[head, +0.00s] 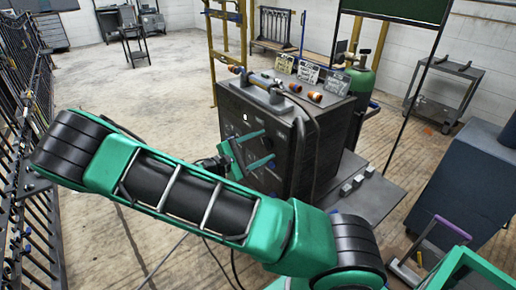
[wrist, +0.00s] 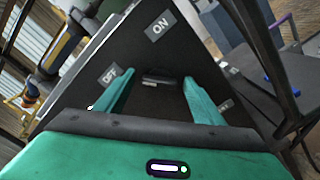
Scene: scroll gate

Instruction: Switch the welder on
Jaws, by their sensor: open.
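The welder (head: 328,140) is a dark grey box standing on a flat dark base, with its panel facing my gripper (head: 268,146). In the wrist view, the panel carries a white-lettered ON label (wrist: 160,26) and an OFF label (wrist: 109,75). A small black switch (wrist: 158,77) sits on the panel near these labels, between my two green fingers as seen from the wrist. My gripper is open, its fingers pointing at the panel on either side of the switch. I cannot tell whether they touch it, nor which way the switch is set.
Torches and small cards (head: 308,73) lie on top of the welder. A green gas cylinder (head: 360,82) stands behind it. A blue-grey cabinet (head: 465,195) is at the right, a black barred gate (head: 25,130) at the left. Open concrete floor (head: 150,85) lies behind my arm.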

